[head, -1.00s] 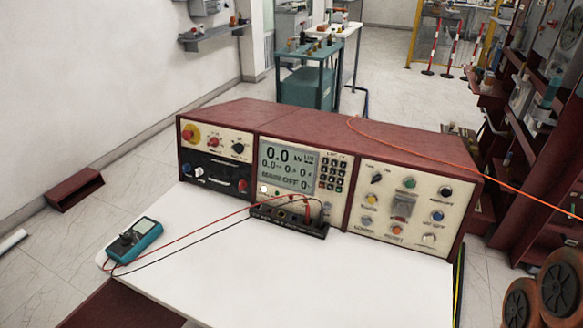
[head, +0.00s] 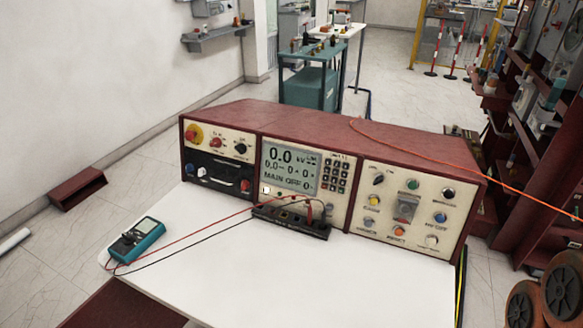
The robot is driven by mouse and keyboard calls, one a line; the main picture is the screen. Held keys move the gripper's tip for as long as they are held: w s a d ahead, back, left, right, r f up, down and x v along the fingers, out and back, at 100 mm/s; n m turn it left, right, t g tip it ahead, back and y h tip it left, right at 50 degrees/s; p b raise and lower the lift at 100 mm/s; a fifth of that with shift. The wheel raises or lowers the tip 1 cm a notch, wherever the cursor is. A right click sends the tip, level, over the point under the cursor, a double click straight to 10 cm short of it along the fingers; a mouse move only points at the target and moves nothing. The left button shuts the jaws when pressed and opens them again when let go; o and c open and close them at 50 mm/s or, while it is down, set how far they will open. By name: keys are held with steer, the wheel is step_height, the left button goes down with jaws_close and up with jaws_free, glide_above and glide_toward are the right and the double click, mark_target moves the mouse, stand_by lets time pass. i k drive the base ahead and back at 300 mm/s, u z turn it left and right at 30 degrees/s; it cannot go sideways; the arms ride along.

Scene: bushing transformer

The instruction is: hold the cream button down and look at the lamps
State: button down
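The red control console (head: 330,122) stands at the back of a white tabletop. On its right panel (head: 385,222), a cream button (head: 431,241) sits at the lower right. Coloured round buttons or lamps share that panel: green (head: 412,184), yellow (head: 374,200), blue (head: 440,217) and orange (head: 398,231). I cannot tell which of these are lamps or whether any is lit. The middle display (head: 289,168) reads 0.0 kV and MAIN OFF. My gripper is not in view, and nothing touches the cream button.
A teal multimeter (head: 136,240) lies on the white tabletop (head: 300,275) at left, with red and black leads running to a black terminal block (head: 290,221). An orange cable (head: 440,163) crosses the console top to the right. The tabletop's front is clear. Red shelving (head: 540,185) stands at right.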

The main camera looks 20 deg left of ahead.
mark_target(432, 242)
steer(key=u, duration=2.1)
steer(key=k, duration=0.65)
steer(key=z, duration=0.4)
